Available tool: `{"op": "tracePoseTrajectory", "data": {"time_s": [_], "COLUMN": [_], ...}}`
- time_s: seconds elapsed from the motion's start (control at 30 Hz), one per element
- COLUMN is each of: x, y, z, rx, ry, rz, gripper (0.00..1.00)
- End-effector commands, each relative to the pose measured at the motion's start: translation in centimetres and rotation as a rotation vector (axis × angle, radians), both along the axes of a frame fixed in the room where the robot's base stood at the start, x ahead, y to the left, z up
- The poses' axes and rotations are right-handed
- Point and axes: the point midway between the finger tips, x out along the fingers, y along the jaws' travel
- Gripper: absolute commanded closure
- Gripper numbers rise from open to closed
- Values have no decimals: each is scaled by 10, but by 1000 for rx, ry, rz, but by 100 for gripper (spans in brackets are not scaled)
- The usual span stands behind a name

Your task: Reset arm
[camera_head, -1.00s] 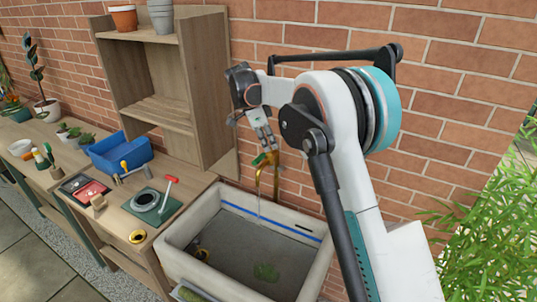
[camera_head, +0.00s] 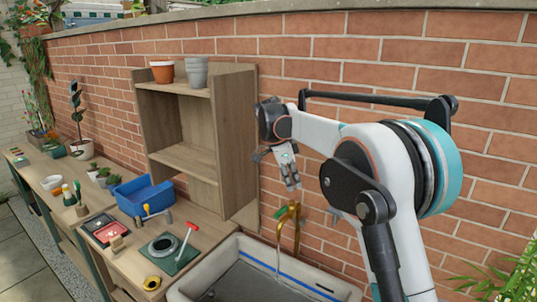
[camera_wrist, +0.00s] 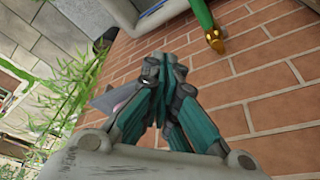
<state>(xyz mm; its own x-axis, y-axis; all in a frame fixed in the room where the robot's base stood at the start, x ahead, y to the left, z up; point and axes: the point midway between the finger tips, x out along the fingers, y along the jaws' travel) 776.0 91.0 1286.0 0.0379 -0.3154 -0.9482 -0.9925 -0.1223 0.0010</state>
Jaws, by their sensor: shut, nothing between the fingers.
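My gripper (camera_head: 290,176) hangs from the raised arm in the head view, in front of the brick wall and above the brass tap (camera_head: 288,222). It is shut and empty. In the wrist view the teal fingers of my gripper (camera_wrist: 165,70) are together with nothing between them. The tap's yellow end (camera_wrist: 216,41) shows at the upper right of the wrist view, apart from the fingers. Below the tap in the head view stands the grey sink (camera_head: 205,279), its lower part cut off by the frame. A thin stream of water runs from the tap.
Left of the sink is a wooden bench (camera_head: 215,238) with a blue bin (camera_head: 145,196), a red-handled tool (camera_head: 188,240) and trays. A wooden shelf (camera_head: 236,140) with pots on top stands close left of my gripper. The brick wall (camera_head: 400,60) is behind; plants are at lower right.

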Motion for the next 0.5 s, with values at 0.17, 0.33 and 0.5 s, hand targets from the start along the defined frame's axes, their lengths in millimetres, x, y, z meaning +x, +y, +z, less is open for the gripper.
{"op": "tracePoseTrajectory", "data": {"time_s": [0.17,0.33,0.5], "x": [-40,-82,-129], "y": [-20,-36,-51], "z": [14,22,23], "rx": [37,62,71], "ry": [-8,-23,-46], "rz": [175,348,516], "gripper": [100,100,100]}}
